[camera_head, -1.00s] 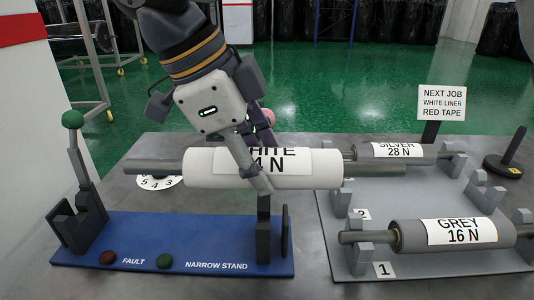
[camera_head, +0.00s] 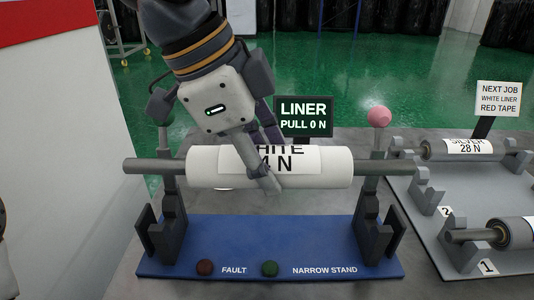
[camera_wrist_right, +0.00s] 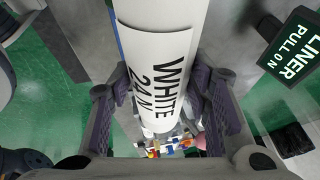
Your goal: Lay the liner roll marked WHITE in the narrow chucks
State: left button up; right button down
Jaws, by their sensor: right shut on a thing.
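The white roll (camera_head: 325,168), labelled WHITE 24 N, is held level above the narrow stand. My right gripper (camera_head: 270,178) is shut around its middle; the right wrist view shows the roll (camera_wrist_right: 160,28) between the two fingers (camera_wrist_right: 165,110). The blue narrow stand (camera_head: 330,225) has a left chuck post (camera_head: 168,235) and a right chuck post (camera_head: 372,235). The roll's grey shaft ends reach across both posts, apparently higher than the open lower brackets. Whether the shaft touches the posts is unclear. My left gripper is not in view.
A grey rack at the right holds the SILVER roll (camera_head: 465,148) and the GREY roll (camera_head: 518,232). A screen (camera_head: 303,117) behind the stand reads LINER PULL 0 N. A sign (camera_head: 498,99) reads NEXT JOB WHITE LINER RED TAPE. Red and green buttons sit on the stand's front.

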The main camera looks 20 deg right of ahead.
aim_at(235, 169)
jog(key=shift+s+d, duration=0.1)
jog(key=shift+d, duration=0.05)
jog(key=shift+f, duration=4.75)
jog(key=c, duration=0.8)
grip_release()
jog(key=shift+o, duration=0.2)
jog(key=v, duration=1.2)
